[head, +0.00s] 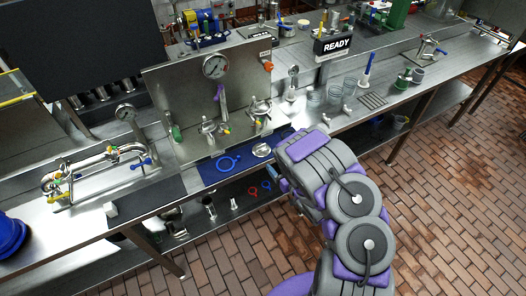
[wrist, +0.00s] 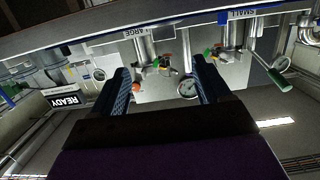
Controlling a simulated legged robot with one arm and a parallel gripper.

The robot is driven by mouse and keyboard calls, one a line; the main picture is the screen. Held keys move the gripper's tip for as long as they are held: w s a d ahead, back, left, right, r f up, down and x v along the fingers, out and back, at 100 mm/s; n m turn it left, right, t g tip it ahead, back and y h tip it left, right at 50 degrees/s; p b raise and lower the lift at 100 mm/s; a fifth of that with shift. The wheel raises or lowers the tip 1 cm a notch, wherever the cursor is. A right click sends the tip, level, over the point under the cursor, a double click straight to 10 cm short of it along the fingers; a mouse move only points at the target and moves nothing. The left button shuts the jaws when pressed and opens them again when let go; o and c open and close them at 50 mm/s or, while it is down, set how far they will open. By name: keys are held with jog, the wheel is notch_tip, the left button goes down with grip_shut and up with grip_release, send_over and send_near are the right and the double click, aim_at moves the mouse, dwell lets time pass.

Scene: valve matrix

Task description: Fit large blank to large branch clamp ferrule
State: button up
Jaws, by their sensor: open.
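The silver round piece that looks like the large blank (head: 261,150) lies on the blue mat (head: 207,178) on the bench, left of my arm. The large branch (head: 260,108) stands in front of the steel panel, with clamp parts and coloured handles on it. In the head view my gripper is mostly hidden by my arm, near the bench's front edge.
A blue ring (head: 228,163) lies on the mat. The small branch (head: 209,128) stands left of the large one. A gauge (head: 215,67) is on the panel. Glass beakers (head: 333,94) and the READY sign (head: 334,46) stand to the right. The brick floor in front is open.

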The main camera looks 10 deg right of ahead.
aim_at(262, 146)
jog(key=w+a, duration=0.1)
jog(key=w, duration=0.1)
jog(key=w+a, duration=0.1)
jog(key=w, duration=0.1)
jog(key=shift+a+f, duration=0.25)
jog(key=shift+a, duration=0.1)
jog(key=w, duration=0.1)
jog(key=w+b, duration=0.1)
jog(key=w, duration=0.1)
jog(key=w+f, duration=0.1)
jog(key=w, duration=0.1)
jog(key=shift+b, duration=0.3)
jog(key=shift+w+a, duration=0.2)
jog(key=shift+w, duration=0.15)
jog(key=shift+w+a, duration=0.15)
jog(key=shift+a, duration=0.35)
jog(key=shift+w+a+f+b, duration=0.15)
jog(key=shift+w+a+b, duration=0.15)
jog(key=shift+w, duration=0.2)
jog(key=shift+d+b+x, duration=0.2)
jog(key=shift+b+x, duration=0.1)
jog(key=shift+x, duration=0.6)
jog(key=shift+d+b+x, duration=0.2)
jog(key=shift+b+x, duration=0.05)
jog(key=shift+x, duration=0.65)
jog(key=shift+a, duration=0.35)
jog(key=shift+c, duration=1.3)
jog(key=c, duration=0.9)
